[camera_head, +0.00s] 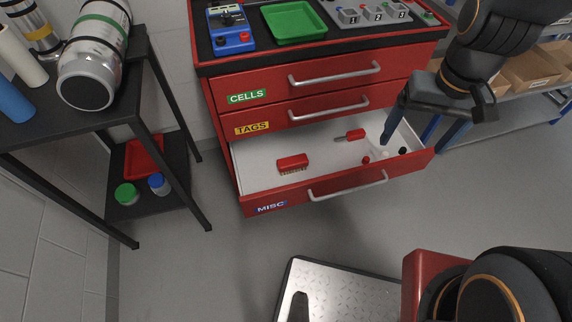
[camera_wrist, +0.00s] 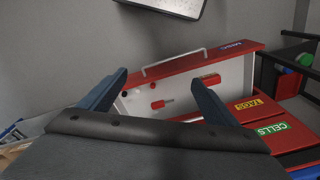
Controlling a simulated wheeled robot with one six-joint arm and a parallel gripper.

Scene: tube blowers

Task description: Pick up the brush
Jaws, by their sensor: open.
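The brush (camera_head: 292,163) has a red block back and a row of tan bristles. It lies in the left part of the open bottom drawer (camera_head: 265,184), which is labelled MISC. In the wrist view a red block that looks like the brush (camera_wrist: 210,80) lies in the drawer beyond my right finger. My gripper (camera_head: 412,147) is open and empty, with its fingers spread and pointing down by the drawer's right end. In the wrist view the space between my fingertips (camera_wrist: 158,77) shows other drawer items, and the brush lies outside it.
A red-handled tool (camera_head: 353,135) and small red, white and black pieces lie in the drawer's right part. The drawer handle (camera_head: 348,187) sticks out in front. The TAGS drawer (camera_head: 300,115) above is shut. A black shelf (camera_head: 150,125) stands left; floor between is clear.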

